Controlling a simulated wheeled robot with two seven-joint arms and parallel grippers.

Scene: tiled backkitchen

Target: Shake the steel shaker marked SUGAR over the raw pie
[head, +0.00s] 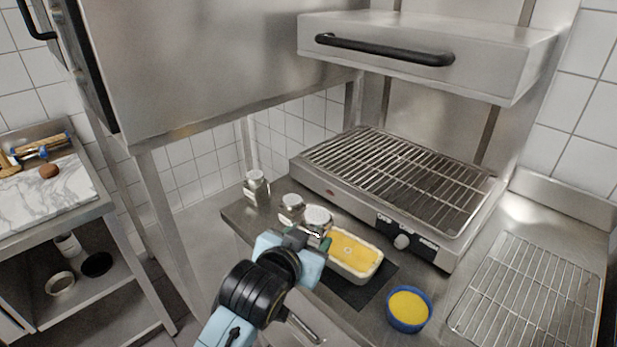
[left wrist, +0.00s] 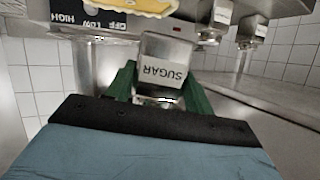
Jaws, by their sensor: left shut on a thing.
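The steel shaker marked SUGAR (left wrist: 163,72) is between the green fingers of my left gripper (left wrist: 165,88), which is shut on it. Its label shows upside down in the left wrist view, as does the rest of the scene, so the shaker looks roughly upright. In the head view its pale top (head: 318,215) shows just beyond my left gripper (head: 305,238), which hides its lower part. I cannot tell whether it touches the counter. The raw pie (head: 352,252), yellow in a pale rectangular crust, lies just right of the shaker. My right gripper is not in view.
Two other shakers, one (head: 291,206) close by and one (head: 256,187) farther left, stand on the steel counter. A grill (head: 400,185) stands behind the pie. A blue bowl (head: 408,324) of yellow filling and a wire rack (head: 525,290) are to the right.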

